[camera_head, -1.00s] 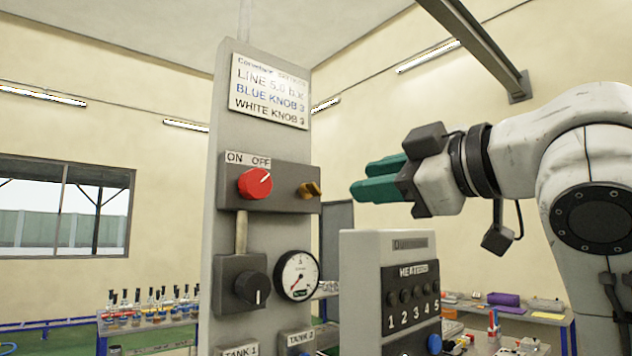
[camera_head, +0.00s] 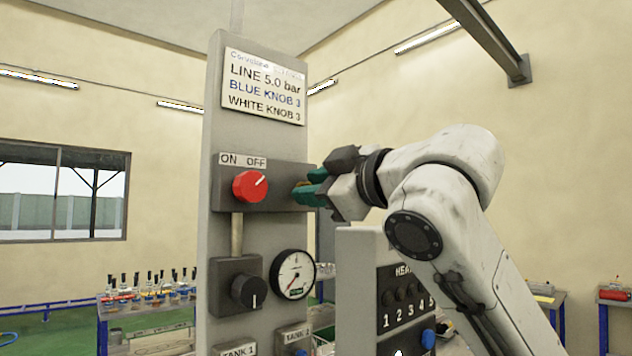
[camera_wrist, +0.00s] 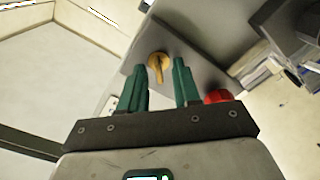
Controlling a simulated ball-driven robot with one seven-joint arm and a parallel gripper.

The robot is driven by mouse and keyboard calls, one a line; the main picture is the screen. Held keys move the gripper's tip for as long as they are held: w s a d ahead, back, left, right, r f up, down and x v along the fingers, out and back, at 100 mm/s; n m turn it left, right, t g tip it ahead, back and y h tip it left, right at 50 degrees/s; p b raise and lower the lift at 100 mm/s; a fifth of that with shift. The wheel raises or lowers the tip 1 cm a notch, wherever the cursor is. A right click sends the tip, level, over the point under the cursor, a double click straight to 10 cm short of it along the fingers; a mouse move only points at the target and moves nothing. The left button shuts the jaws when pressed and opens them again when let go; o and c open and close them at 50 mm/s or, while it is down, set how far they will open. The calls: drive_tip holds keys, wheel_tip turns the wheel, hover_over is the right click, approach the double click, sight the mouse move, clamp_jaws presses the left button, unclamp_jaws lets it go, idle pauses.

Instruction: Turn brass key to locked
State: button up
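The brass key (camera_wrist: 158,66) sits on the face of a dark switch box (camera_head: 279,187) on the grey column. In the wrist view it lies just beyond and between my gripper's fingertips. My gripper (camera_wrist: 157,78) is open, with green fingers on either side of the key's line and a gap between them. In the head view my gripper (camera_head: 304,191) is at the right part of the box and its fingers mostly hide the key. The red knob (camera_head: 250,186) is left of the key, under the ON and OFF labels; it also shows in the wrist view (camera_wrist: 217,96).
A black knob (camera_head: 249,291) and a round gauge (camera_head: 293,274) are below the box. A sign (camera_head: 264,86) is above it. A grey heater cabinet (camera_head: 358,290) stands close below my arm. Bottles (camera_head: 150,288) stand on a table at left.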

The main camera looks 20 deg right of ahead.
drive_tip(key=shift+c, duration=0.5)
clamp_jaws()
drive_tip(key=shift+m, duration=0.3)
drive_tip(key=shift+w+d+m+p, duration=0.15)
drive_tip(key=shift+m+p, duration=0.7)
drive_tip(key=shift+m, duration=3.45)
drive_tip(key=shift+d+m+p, duration=0.2)
drive_tip(key=shift+m+p, duration=0.65)
drive_tip(key=shift+m, duration=3.45)
